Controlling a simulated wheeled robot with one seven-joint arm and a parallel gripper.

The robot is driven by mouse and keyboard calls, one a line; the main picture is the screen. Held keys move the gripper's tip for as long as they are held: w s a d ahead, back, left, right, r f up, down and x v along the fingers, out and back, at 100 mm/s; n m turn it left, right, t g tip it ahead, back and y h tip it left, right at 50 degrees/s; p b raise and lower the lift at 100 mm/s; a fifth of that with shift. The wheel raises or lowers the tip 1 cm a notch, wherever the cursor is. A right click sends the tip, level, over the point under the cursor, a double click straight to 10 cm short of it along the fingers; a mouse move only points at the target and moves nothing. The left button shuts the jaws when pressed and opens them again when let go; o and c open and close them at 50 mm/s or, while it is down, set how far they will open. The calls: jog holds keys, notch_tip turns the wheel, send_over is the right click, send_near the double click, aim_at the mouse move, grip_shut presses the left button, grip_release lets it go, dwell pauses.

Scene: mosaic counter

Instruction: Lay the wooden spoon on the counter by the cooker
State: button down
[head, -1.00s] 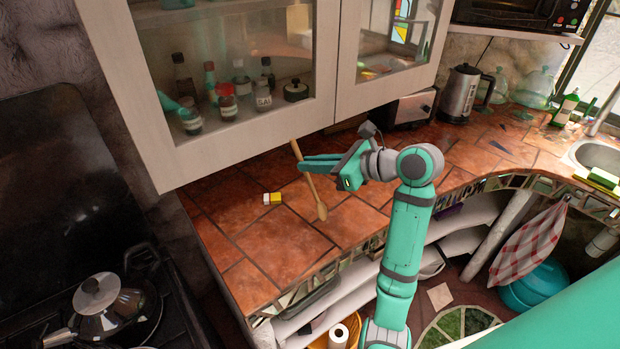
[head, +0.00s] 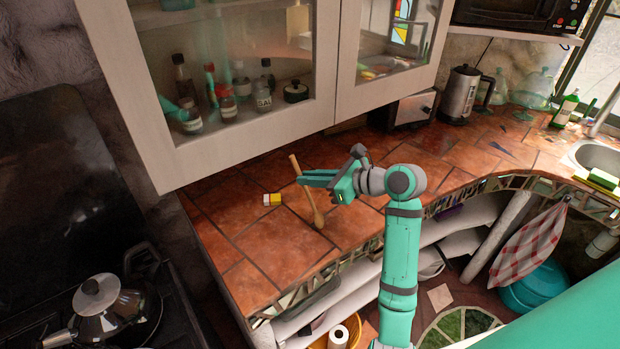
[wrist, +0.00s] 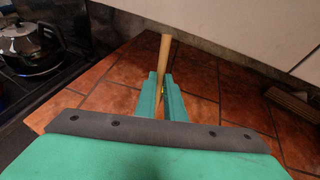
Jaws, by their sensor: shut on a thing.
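The wooden spoon (head: 306,190) is held by its handle in my gripper (head: 304,179), above the tiled counter (head: 230,225) beside the cooker. It is steep and slightly tilted, with the bowl end down and to the right. I cannot tell whether the bowl end touches the tiles. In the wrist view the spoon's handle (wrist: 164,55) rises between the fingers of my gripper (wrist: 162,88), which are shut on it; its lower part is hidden. The cooker (head: 170,310) is at the lower left of the head view, with a lidded kettle-like pot (head: 118,305) on it.
The glass-fronted wall cabinet (head: 245,125) hangs over the back of the counter. The toaster (head: 403,111) and electric kettle (head: 459,95) stand farther right. Tiles between block and cooker are clear.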

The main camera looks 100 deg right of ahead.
jog(key=shift+f, duration=0.15)
jog(key=c, duration=1.8)
grip_release()
jog(key=shift+c, duration=0.2)
jog(key=shift+s+r, duration=0.1)
jog(key=shift+r, duration=0.15)
jog(key=v, duration=1.1)
jog(key=shift+s+a, duration=0.15)
jog(key=shift+a, duration=0.25)
jog(key=shift+r, duration=0.1)
